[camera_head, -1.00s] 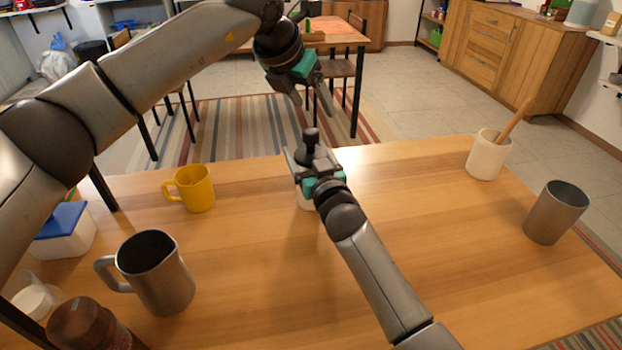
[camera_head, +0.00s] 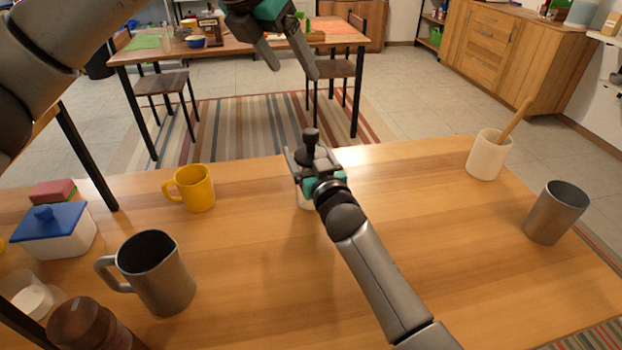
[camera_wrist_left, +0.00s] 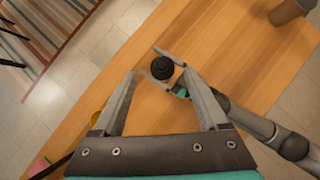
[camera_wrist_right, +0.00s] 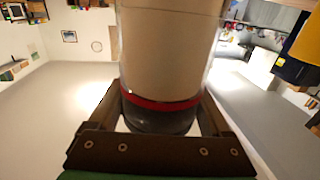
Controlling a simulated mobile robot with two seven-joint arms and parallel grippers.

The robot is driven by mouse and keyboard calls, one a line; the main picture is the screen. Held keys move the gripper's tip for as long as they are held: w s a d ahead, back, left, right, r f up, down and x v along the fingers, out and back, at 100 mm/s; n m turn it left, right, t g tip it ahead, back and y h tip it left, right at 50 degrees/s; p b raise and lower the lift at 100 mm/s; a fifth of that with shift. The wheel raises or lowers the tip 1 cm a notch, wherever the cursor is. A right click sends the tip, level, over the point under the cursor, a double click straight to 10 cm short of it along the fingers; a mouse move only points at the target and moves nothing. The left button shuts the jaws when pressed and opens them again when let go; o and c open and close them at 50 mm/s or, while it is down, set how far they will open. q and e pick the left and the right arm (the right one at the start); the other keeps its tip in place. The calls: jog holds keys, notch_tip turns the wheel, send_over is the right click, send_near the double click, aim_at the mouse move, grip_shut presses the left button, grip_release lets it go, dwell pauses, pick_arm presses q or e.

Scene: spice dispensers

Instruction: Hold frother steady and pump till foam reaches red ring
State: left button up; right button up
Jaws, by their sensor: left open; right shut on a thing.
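The frother (camera_head: 310,139) stands upright on the table, with a dark knob and lid on top. My right gripper (camera_head: 313,158) is shut around its upper part and hides much of its body. In the right wrist view the clear frother body (camera_wrist_right: 168,50) holds a cream-coloured filling that runs up to, or very near, the red ring (camera_wrist_right: 160,103). My left gripper (camera_head: 292,72) is open and empty, raised well above the frother and apart from it. In the left wrist view the round dark knob (camera_wrist_left: 162,68) shows below, between the open fingers.
A yellow mug (camera_head: 197,188), a metal pitcher (camera_head: 160,278), a blue-lidded box (camera_head: 58,240) and a brown-capped jar (camera_head: 88,325) are at left. A white crock (camera_head: 487,158) and a metal cup (camera_head: 557,215) are at right. The table beside the frother is clear.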

pick_arm(q)
jog(key=shift+s+a+r, duration=0.25)
jog(key=shift+s+r, duration=0.1)
jog(key=shift+r, duration=0.2)
pick_arm(e)
jog(key=o, duration=1.5)
jog(key=shift+s, duration=0.1)
